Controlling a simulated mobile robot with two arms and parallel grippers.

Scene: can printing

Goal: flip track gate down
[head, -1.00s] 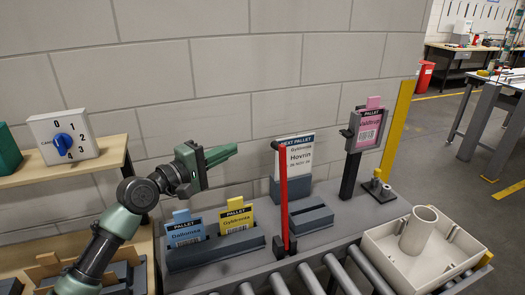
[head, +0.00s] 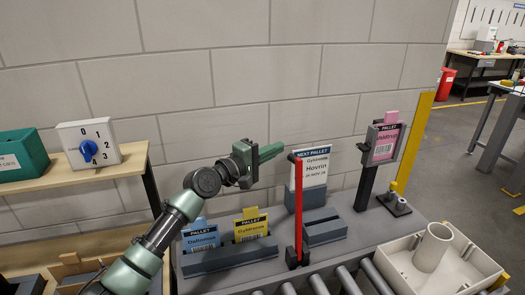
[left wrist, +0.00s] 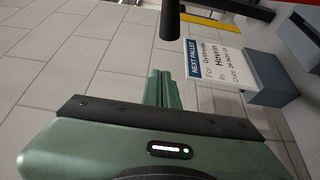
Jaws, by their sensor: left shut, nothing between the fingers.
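The track gate is a red upright bar (head: 298,205) with a dark foot, standing at the edge of the roller track (head: 345,284) in the head view. A dark stub sticks out to the left at its top. My left gripper (head: 280,150) is shut and empty, just left of the bar's top and apart from it in the picture. In the left wrist view its green fingers (left wrist: 160,90) are closed together, and a dark rod end (left wrist: 171,25) hangs just beyond them. My right gripper is in neither view.
A "Next pallet" sign (head: 312,170) stands behind the bar. Blue (head: 201,239) and yellow (head: 251,226) pallet cards sit in a grey rack to the left. A pink card holder (head: 383,145) and a beige bin (head: 400,268) are on the right.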

